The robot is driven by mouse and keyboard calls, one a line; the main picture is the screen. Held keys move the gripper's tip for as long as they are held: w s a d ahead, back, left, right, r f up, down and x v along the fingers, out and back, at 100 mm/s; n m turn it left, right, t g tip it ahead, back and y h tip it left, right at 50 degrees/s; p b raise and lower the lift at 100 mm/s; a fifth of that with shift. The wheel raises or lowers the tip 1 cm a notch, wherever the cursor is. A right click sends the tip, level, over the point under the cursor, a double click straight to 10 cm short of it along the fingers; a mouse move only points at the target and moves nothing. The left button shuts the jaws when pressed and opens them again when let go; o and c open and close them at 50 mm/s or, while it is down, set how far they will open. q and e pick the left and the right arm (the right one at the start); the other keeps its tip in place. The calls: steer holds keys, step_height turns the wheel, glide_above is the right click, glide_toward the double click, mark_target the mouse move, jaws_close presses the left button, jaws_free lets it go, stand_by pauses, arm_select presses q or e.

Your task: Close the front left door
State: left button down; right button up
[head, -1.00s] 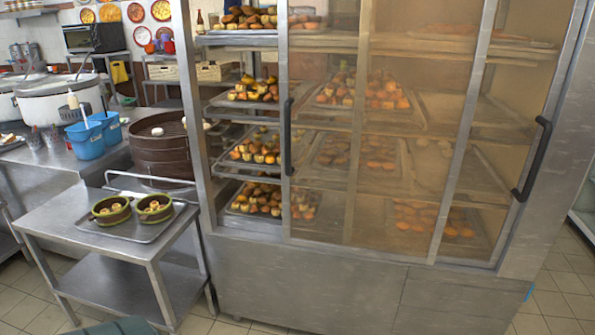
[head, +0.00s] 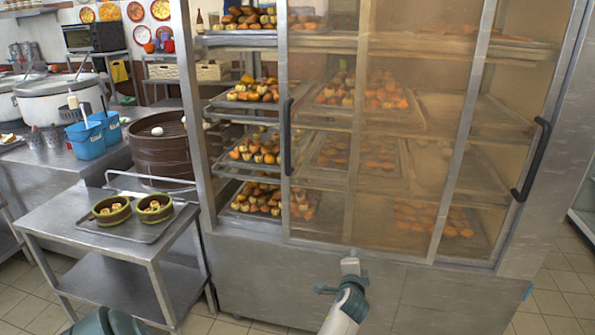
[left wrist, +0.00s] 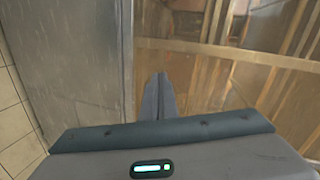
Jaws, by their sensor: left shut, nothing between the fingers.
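The front left door (head: 323,120) is a clear sliding panel with a metal frame on the steel cabinet. It stands partly open, slid to the right, with a gap at the cabinet's left side showing trays directly. Its black vertical handle (head: 287,136) is on its left edge. My left gripper (head: 350,262) is shut and empty, low in front of the cabinet's steel base, below and right of that handle and apart from it. In the left wrist view the shut fingers (left wrist: 158,97) point toward the cabinet front. My right gripper is not in view.
The right door (head: 474,160) has its own black handle (head: 533,160) at the far right. A steel cart (head: 105,243) with a tray and two bowls stands left of the cabinet. Trays of food (head: 258,200) sit on the shelves. Tiled floor shows at the edges.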

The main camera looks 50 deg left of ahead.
arm_select(q)
steer(key=s+a+r+g+y, duration=0.1)
steer(key=a+r+y, duration=0.1)
steer(key=a+r, duration=0.2)
steer(key=s+a+r+n+g+y, duration=0.1)
steer(key=a+r, duration=0.3)
steer(key=r, duration=0.6)
steer(key=s+a+r+n+g+y, duration=0.1)
steer(key=a+r+y, duration=0.2)
steer(key=r, duration=0.4)
steer(key=shift+s+a+r+y, duration=0.3)
steer(key=shift+s+a, duration=0.1)
steer(key=shift+a, duration=0.4)
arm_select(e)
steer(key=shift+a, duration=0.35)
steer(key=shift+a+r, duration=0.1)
arm_select(q)
steer(key=shift+w, duration=0.15)
